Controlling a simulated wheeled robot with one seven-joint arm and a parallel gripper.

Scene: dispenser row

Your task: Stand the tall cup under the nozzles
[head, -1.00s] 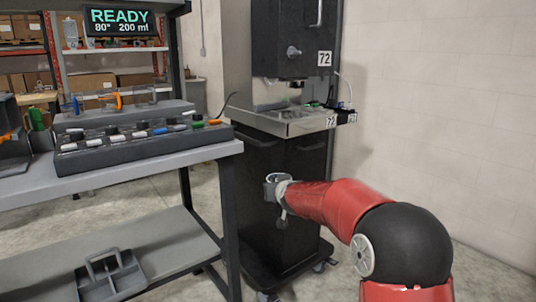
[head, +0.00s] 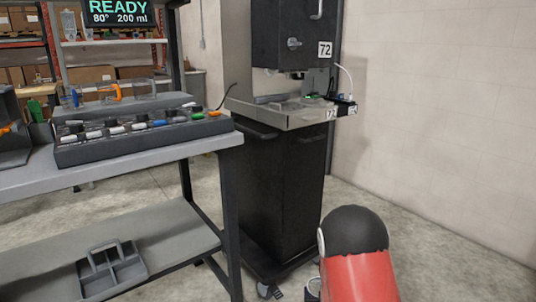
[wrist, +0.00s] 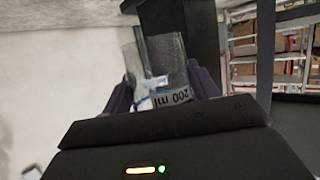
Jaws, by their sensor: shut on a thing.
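In the wrist view my gripper (wrist: 162,88) is shut on a clear, see-through cup (wrist: 172,62) marked "200 ml". Its purple fingers lie on either side of the cup. In the head view the gripper and held cup are out of sight; only my red arm shows at the bottom. The black dispenser (head: 290,22), labelled 72, stands at the back centre. Its nozzles, under the black head, are too small to make out clearly. The metal drip tray (head: 290,121) below is apart from my arm.
A grey bench (head: 140,165) with a rack of several coloured markers or plugs (head: 140,137) stands at left. Clear vessels (head: 110,92) with coloured handles stand behind it. A small dark device (head: 343,106) sits at the tray's right end. The floor right of the dispenser is clear.

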